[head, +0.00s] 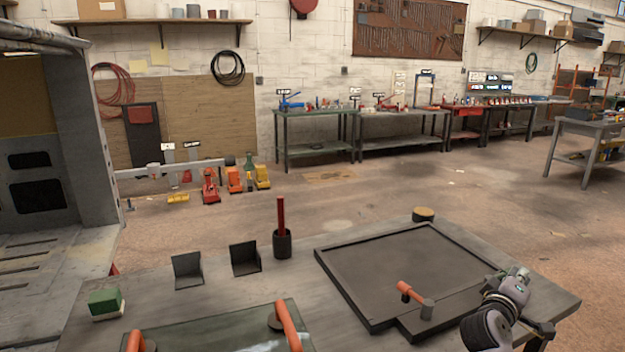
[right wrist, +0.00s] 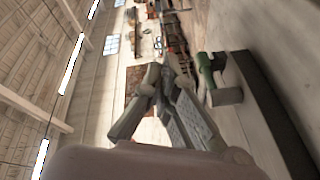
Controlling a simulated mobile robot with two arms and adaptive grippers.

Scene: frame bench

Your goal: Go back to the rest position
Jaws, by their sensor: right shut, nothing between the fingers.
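My right arm (head: 495,315) comes in at the lower right of the head view, over the right end of the grey bench (head: 210,295). Its gripper is small and partly hidden there. In the right wrist view my right gripper (right wrist: 172,68) shows closer, its fingers brought together with nothing between them. My left gripper and arm are not in the head view.
A dark framed tray (head: 385,265) lies on the bench with an orange-handled tool (head: 412,297). A glass pane (head: 215,330) with orange handles, a dark cup (head: 282,245), two black brackets (head: 246,258) and a green block (head: 104,303) are left of it.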

